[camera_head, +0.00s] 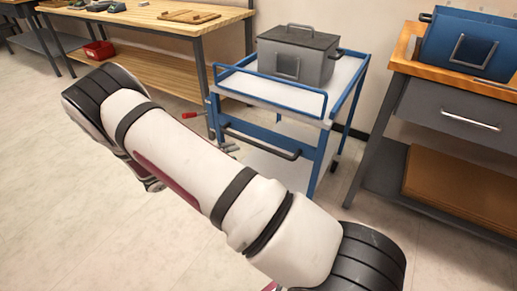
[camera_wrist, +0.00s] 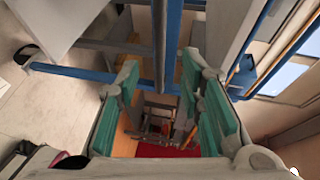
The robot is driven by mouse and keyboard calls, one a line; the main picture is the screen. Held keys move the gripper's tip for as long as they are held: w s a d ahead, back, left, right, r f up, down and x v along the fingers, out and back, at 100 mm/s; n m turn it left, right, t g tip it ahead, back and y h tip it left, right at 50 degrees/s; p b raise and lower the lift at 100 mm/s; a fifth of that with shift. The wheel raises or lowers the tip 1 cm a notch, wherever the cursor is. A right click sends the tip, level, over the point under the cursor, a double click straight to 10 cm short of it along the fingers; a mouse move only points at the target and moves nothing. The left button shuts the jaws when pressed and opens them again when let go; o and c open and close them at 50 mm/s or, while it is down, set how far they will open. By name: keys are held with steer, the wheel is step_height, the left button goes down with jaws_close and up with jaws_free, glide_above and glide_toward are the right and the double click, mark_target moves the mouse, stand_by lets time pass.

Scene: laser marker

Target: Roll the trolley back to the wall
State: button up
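The trolley (camera_head: 321,158) has a blue frame and a white top, and stands between two benches near the wall in the head view. A dark push bar (camera_head: 262,141) runs across its near side. A grey lidded box (camera_head: 300,58) stands on its top. My arm crosses the foreground and hides part of the trolley's lower left side. In the wrist view, my gripper (camera_wrist: 163,88) is open, its teal-padded fingers spread apart. Blue bars (camera_wrist: 168,45) of what looks like the trolley frame show beyond and between the fingers. I cannot tell whether they touch.
A wooden workbench (camera_head: 150,18) with a red bin (camera_head: 99,50) on its lower shelf stands at the left. At the right is a bench with a grey drawer (camera_head: 455,105) and a blue case (camera_head: 470,43) on top. Pale floor (camera_head: 60,200) is clear at the lower left.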

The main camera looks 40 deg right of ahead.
mark_target(258, 145)
steer(key=d+b, duration=0.1)
steer(key=d, duration=0.3)
steer(key=d+f+b, duration=0.1)
steer(key=d, duration=0.3)
steer(key=d+f+b, duration=0.1)
steer(key=d, duration=0.2)
steer(key=shift+s+d+f, duration=0.1)
steer(key=shift+s+d, duration=0.2)
steer(key=shift+d, duration=0.1)
steer(key=shift+c, duration=0.4)
jaws_close()
